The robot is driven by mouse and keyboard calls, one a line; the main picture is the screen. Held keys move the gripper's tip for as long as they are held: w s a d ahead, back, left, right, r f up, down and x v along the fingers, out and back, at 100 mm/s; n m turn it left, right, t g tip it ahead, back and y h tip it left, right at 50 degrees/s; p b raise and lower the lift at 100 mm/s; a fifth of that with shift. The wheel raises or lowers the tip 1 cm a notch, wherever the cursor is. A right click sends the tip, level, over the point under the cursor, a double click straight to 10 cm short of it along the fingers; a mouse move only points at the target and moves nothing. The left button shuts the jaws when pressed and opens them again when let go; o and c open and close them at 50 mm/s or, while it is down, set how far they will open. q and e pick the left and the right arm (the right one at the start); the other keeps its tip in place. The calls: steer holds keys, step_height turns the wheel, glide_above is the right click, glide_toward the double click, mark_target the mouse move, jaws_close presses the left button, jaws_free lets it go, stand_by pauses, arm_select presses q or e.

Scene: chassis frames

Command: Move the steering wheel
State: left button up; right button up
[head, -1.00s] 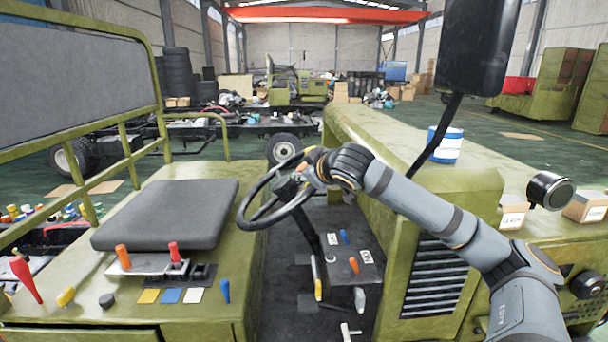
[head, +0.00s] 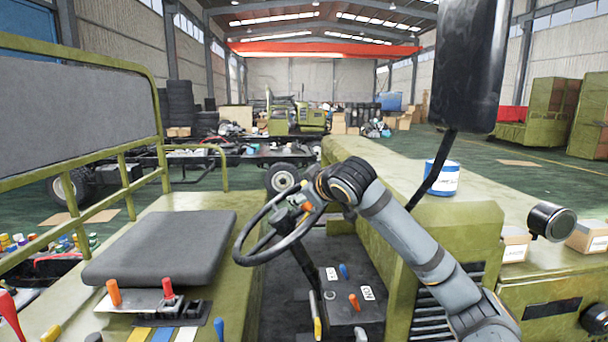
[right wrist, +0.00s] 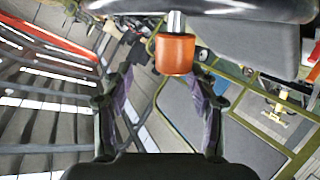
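The black steering wheel (head: 243,246) sits tilted on its column beside the green vehicle body. My right gripper (head: 312,196) is at the wheel's upper right rim, coming from the right. An orange knob (right wrist: 175,54) on a short metal stem hangs from the dark rim (right wrist: 200,10) in the right wrist view. The fingers (right wrist: 160,85) are spread apart, with the knob near and between their tips and visible gaps around it. I see no firm contact. The arm partly hides the fingers in the head view. My left gripper is out of view.
A dark seat cushion (head: 160,246) lies left of the wheel, with levers (head: 168,289) in front of it. A green hood (head: 400,170) with a paint can (head: 441,179) is at right. A black mirror (head: 470,65) hangs above.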

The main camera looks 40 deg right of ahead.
step_height(320, 180, up, 6)
steer(key=shift+s+a+r, duration=0.1)
steer(key=shift+r, duration=0.05)
